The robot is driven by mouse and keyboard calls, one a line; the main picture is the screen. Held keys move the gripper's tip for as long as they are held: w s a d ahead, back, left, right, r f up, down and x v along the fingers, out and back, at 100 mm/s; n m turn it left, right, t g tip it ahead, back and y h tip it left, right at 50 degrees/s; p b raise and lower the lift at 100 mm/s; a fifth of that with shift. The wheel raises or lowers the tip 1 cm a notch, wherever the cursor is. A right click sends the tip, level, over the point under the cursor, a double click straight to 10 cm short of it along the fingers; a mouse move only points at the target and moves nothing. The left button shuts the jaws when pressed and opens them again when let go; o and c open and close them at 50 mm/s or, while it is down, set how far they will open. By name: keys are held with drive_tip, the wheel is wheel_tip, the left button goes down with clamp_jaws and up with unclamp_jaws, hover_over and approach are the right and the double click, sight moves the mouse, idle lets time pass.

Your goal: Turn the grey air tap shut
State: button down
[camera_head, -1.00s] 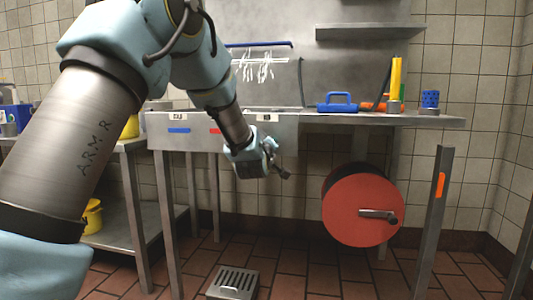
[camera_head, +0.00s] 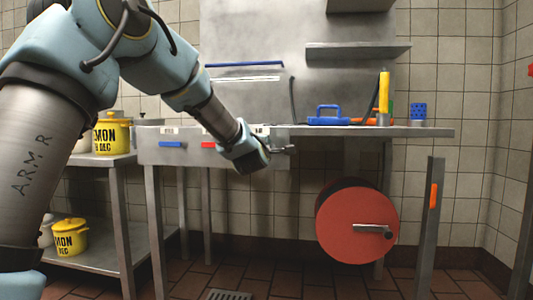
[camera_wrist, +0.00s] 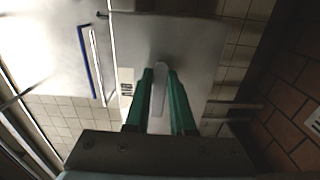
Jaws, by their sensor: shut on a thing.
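My gripper (camera_head: 287,150) is at the right part of the grey front panel (camera_head: 222,155) of the steel table. In the wrist view its green fingers (camera_wrist: 160,74) are closed on a pale grey bar (camera_wrist: 158,97), which appears to be the grey air tap's lever. The bar lies lengthwise between the fingers. The rest of the tap is hard to make out in the head view, where the gripper is small against the panel. A white label (camera_wrist: 126,88) is on the panel left of the fingers.
A red reel (camera_head: 345,222) with a crank hangs below the table, right of my gripper. A grey post (camera_head: 428,230) stands farther right. A blue-handled tool (camera_head: 328,116) and a yellow bottle (camera_head: 384,92) are on the tabletop. Yellow pots (camera_head: 112,135) are at left.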

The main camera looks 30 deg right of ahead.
drive_tip(key=shift+r, duration=0.1)
idle(0.5)
drive_tip(key=c, duration=0.8)
unclamp_jaws()
drive_tip(key=shift+o, duration=0.2)
drive_tip(key=shift+a, duration=0.1)
drive_tip(key=p+v, duration=0.1)
drive_tip(key=v, duration=0.9)
drive_tip(key=shift+s+a, duration=0.2)
drive_tip(key=shift+s, duration=0.1)
